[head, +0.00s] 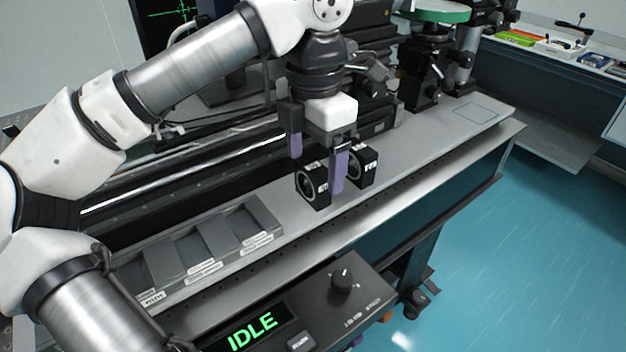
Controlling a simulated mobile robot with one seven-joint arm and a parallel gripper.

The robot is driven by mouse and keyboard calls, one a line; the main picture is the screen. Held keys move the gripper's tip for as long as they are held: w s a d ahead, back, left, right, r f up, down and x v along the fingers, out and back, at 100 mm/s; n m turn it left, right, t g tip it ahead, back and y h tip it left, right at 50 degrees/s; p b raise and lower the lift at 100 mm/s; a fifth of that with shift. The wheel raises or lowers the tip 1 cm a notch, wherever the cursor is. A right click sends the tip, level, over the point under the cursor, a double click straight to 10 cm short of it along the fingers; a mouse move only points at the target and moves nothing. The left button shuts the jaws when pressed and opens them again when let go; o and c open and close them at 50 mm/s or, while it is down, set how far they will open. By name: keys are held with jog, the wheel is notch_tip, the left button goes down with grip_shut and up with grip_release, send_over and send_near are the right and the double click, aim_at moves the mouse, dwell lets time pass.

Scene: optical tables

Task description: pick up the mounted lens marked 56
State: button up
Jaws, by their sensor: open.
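Two black mounted lenses stand upright side by side on the grey optical table (420,155). The left mounted lens (314,188) shows a round ring and a small white marking. The right mounted lens (366,166) also has a white marking. The markings are too small to read, so I cannot tell which is 56. My gripper (318,160) points down above the lenses, with its purple-tipped fingers apart and nothing between them. One finger overlaps the gap between the two lenses in the picture and hides part of them. Contact cannot be told.
A grey tray (262,213) with labelled compartments lies left of the lenses. A control box (345,290) reading IDLE is in front. Dark optical equipment (418,85) stands behind. The table top is clear to the right, up to its front edge.

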aim_at(313, 166)
jog(key=f, duration=0.4)
jog(key=shift+w+a+f, duration=0.1)
jog(key=shift+w+f, duration=0.05)
jog(key=shift+w, duration=0.15)
jog(key=shift+c, duration=0.4)
jog(key=c, duration=1.1)
